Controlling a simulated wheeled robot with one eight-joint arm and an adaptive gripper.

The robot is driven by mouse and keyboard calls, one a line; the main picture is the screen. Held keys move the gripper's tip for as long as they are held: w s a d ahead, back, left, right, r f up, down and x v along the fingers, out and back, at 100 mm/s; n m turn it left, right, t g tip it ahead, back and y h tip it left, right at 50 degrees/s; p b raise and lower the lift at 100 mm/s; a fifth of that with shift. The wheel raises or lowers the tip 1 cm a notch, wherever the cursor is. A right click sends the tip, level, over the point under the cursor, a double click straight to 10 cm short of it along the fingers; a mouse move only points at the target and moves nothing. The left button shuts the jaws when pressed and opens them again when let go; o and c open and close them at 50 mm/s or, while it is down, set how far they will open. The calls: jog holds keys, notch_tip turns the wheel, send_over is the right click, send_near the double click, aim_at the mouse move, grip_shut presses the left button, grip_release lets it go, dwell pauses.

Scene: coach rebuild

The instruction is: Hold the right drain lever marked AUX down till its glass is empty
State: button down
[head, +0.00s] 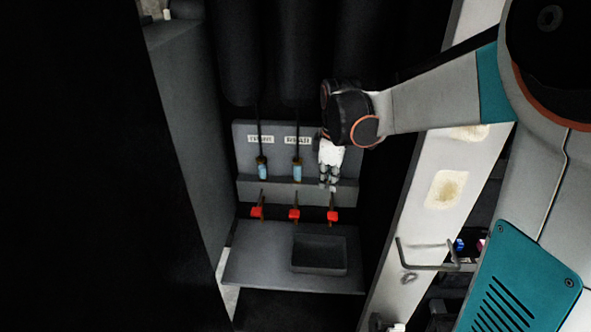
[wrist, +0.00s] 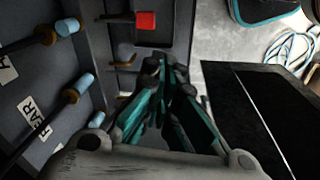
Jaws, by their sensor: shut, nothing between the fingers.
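The right drain lever (head: 332,216), with a red handle, is the rightmost of three on the dark panel in the head view. My gripper (head: 329,186) points down just above it, its fingers shut and empty. Whether the fingertips touch the lever I cannot tell. The right glass and its label are hidden behind my gripper, so AUX is not readable and its level does not show. In the wrist view my closed fingers (wrist: 172,68) fill the middle. A red handle (wrist: 145,20) shows beyond them; which lever it belongs to is unclear.
The left lever (head: 257,212) and middle lever (head: 294,214) stand beside it. The left glass (head: 262,168) and middle glass (head: 297,170) hold blue liquid. A dark basin (head: 319,254) lies below the levers. A tall grey wall (head: 190,130) stands left, a pale door-like panel (head: 420,210) right.

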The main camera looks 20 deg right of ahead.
jog(key=shift+w+d+f+n+g+p, duration=0.15)
jog(key=shift+w+d+n+g+p, duration=0.1)
jog(key=shift+w+d+n+p, duration=0.35)
jog(key=shift+w+d+f+n+g+p, duration=0.1)
jog(key=shift+w+d+n+g+p, duration=0.2)
jog(key=shift+w+p, duration=0.45)
jog(key=shift+w+d+f+n+g+p, duration=0.15)
jog(key=shift+w+d+n+p, duration=0.25)
jog(key=shift+w+d+p, duration=0.2)
jog(key=shift+f, duration=0.1)
jog(key=b, duration=0.2)
send_near(332, 206)
jog(key=s+a+f, duration=0.1)
jog(key=f, duration=0.1)
jog(key=s+a+f, duration=0.1)
jog(key=f, duration=0.1)
jog(key=s+f, duration=0.1)
jog(key=f, duration=0.1)
jog(key=shift+s+a+f, duration=0.3)
jog(key=shift+a+f, duration=0.05)
jog(key=shift+a, duration=0.05)
